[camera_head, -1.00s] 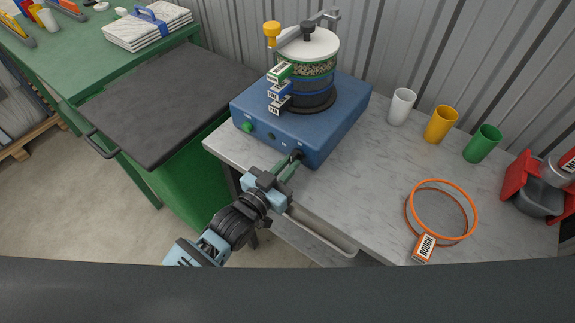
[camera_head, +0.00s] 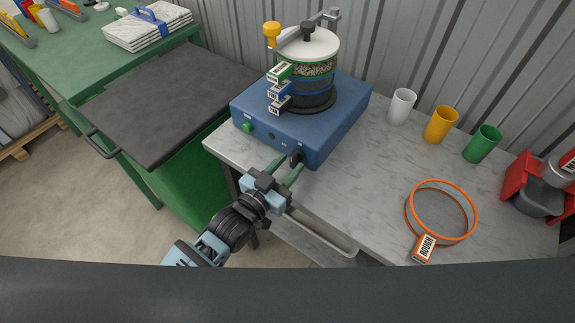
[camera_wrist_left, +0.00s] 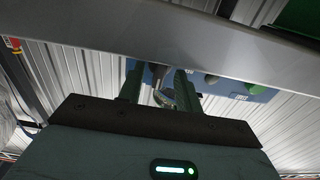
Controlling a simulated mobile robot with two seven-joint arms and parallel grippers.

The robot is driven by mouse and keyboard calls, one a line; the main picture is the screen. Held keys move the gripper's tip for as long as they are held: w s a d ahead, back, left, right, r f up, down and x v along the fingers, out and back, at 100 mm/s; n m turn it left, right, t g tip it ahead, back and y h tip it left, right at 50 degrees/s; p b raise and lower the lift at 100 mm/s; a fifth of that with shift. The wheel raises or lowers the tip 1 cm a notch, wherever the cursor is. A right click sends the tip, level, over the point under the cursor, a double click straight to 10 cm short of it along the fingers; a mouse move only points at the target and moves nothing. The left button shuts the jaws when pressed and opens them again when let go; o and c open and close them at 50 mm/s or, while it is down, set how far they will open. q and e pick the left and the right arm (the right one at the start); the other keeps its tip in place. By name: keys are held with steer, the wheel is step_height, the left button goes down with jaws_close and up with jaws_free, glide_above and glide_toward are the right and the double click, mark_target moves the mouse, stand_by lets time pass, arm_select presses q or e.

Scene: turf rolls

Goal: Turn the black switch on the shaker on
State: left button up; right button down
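The shaker is a blue box (camera_head: 345,108) with a stack of sieves (camera_head: 308,75) clamped on top, at the bench's left end. Its black switch (camera_head: 296,158) is at the right end of the front face, and it is too small to read its position. My left gripper (camera_head: 287,169) is in front of the switch with its fingers spread, one on each side. In the left wrist view the open fingers (camera_wrist_left: 160,85) point at the blue box (camera_wrist_left: 232,86), with a dark, partly metallic piece (camera_wrist_left: 161,76) between them. My right gripper is out of view.
A green knob (camera_head: 247,127) is on the box's left front. White (camera_head: 402,106), yellow (camera_head: 440,125) and green cups (camera_head: 482,144) stand along the back of the grey bench (camera_head: 350,190). An orange ring (camera_head: 473,203) tagged ROUGH lies front right. A drawer handle (camera_head: 325,240) projects below the bench edge.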

arm_select(q)
steer(key=v, duration=0.7)
steer(key=shift+s, duration=0.2)
steer(key=shift+a, duration=0.15)
steer(key=s+a+f+n+g+y, duration=0.1)
steer(key=s+a+f+g+y, duration=0.1)
steer(key=s+a+f, duration=0.3)
steer(key=s+a+f+n+g+y, duration=0.2)
steer(key=s+a+f, duration=0.3)
steer(key=s, duration=0.6)
steer(key=s+a+f+n+g+y, duration=0.1)
steer(key=s+a+f+y, duration=0.3)
steer(key=s+f, duration=0.4)
steer(key=shift+a+f+n+g+y, duration=0.3)
steer(key=shift+a+f+n+g, duration=0.1)
steer(key=shift+a+n, duration=0.4)
steer(key=shift+w, duration=0.1)
